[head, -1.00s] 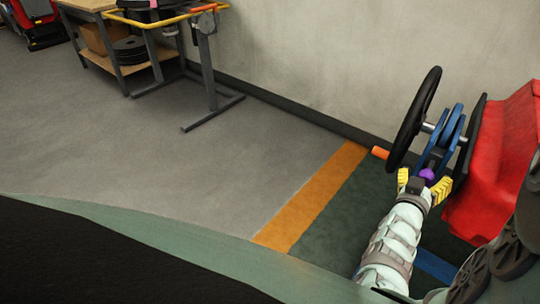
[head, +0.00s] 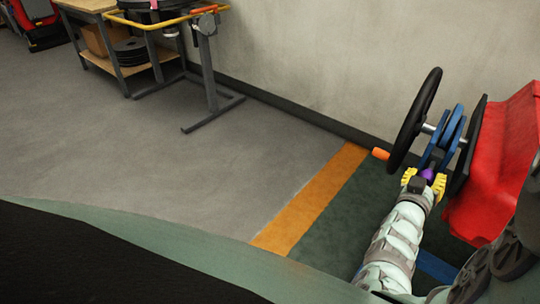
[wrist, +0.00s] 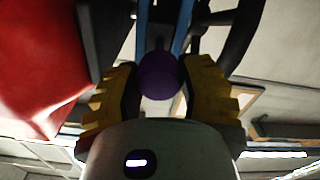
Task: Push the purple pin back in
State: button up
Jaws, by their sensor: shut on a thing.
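The purple pin (head: 427,174) shows as a round purple knob at the lower end of the blue bracket plates (head: 447,130), beside the red machine (head: 500,150). My gripper (head: 425,181), with yellow ribbed fingers, is closed around the knob from below. In the wrist view the purple pin (wrist: 159,76) sits between the two fingers, with the blue plates running up behind it. The pin's shaft is hidden, so how far it stands in the bracket cannot be told.
A black wheel (head: 414,120) stands left of the bracket on the same axle, close to my gripper. An orange cylinder (head: 381,153) sticks out beside it. A workbench (head: 110,40) and a yellow-railed stand (head: 205,60) are at the far left. The grey floor between is clear.

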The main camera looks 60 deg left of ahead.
aim_at(431, 168)
grip_shut()
jog(key=shift+w+f, duration=0.15)
jog(key=shift+w, duration=0.25)
jog(key=b+x, duration=0.2)
jog(key=x, duration=0.1)
jog(key=shift+w+a, duration=0.15)
jog(key=shift+w, duration=0.1)
jog(key=shift+s, duration=0.1)
